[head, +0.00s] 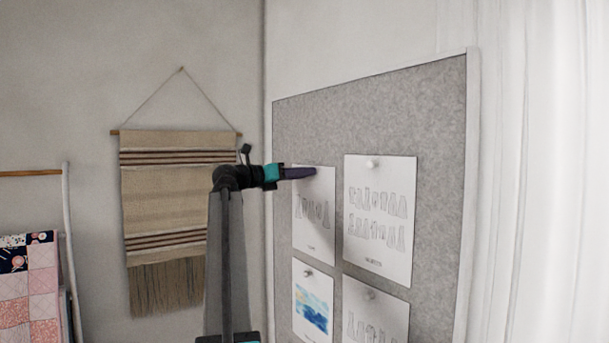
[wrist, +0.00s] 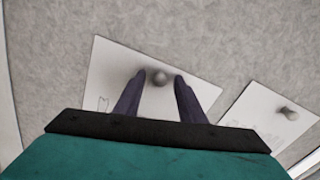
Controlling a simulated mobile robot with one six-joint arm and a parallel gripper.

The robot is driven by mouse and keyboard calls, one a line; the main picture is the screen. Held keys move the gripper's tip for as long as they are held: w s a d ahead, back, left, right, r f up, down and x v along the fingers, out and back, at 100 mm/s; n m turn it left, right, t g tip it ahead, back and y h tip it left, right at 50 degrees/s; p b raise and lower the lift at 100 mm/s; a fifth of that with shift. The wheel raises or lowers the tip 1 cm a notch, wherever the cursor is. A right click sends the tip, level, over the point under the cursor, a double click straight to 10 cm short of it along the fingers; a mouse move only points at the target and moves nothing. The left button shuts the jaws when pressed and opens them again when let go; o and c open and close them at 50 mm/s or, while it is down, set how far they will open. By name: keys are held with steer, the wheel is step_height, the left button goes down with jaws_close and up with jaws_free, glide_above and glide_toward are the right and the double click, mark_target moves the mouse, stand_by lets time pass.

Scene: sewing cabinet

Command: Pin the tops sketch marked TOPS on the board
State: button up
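A white sketch sheet (head: 316,232) with a row of faint garment outlines hangs at the upper left of the grey board (head: 430,115). Its small caption is too small to read, so I cannot confirm that it says TOPS. My gripper (head: 314,172) is at the sheet's top edge and hides its pin in the head view. In the wrist view, the round pin (wrist: 159,78) shows on the sheet (wrist: 110,75), between the tips of my gripper (wrist: 160,76). The fingers are apart, with a visible gap on each side of the pin.
A second sketch sheet (head: 380,230) is pinned to the right. A blue watercolour sheet (head: 312,308) and another sketch sheet (head: 375,318) are pinned below. A woven hanging (head: 165,190) is on the left wall, and a quilt rack (head: 66,240) stands at far left.

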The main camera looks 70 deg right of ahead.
steer(key=b+v, duration=0.4)
steer(key=v, duration=0.9)
steer(key=shift+w+a, duration=0.2)
steer(key=shift+a, duration=0.15)
